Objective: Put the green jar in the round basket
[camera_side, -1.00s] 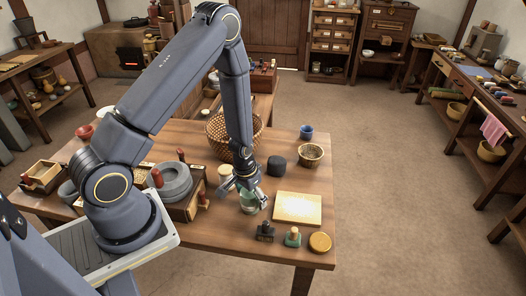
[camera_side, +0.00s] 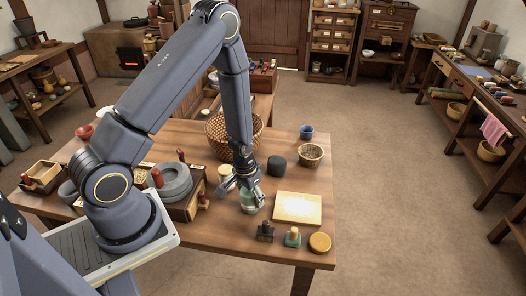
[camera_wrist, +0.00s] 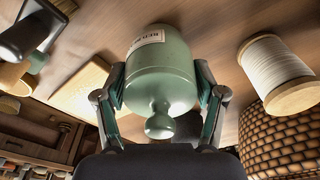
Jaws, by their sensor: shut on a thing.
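The green jar (camera_side: 249,207) is near the front middle of the table, left of the pale board. In the wrist view the jar (camera_wrist: 162,80) shows a rounded lid with a knob and a white label. My gripper (camera_side: 244,192) is shut on it, one finger on each side in the wrist view (camera_wrist: 160,95). I cannot tell whether the jar touches the table. A large round woven basket (camera_side: 221,129) stands farther back, partly hidden by my arm; its weave fills the lower right of the wrist view (camera_wrist: 285,145). A smaller round basket (camera_side: 311,153) stands at the right edge.
A spool of white thread (camera_wrist: 275,70) is beside the jar. A dark rounded pot (camera_side: 277,166) and a blue cup (camera_side: 306,132) stand behind. A pale board (camera_side: 298,208) lies right, with small stamps and a round yellow lid (camera_side: 320,242) in front. A quern (camera_side: 174,180) stands left.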

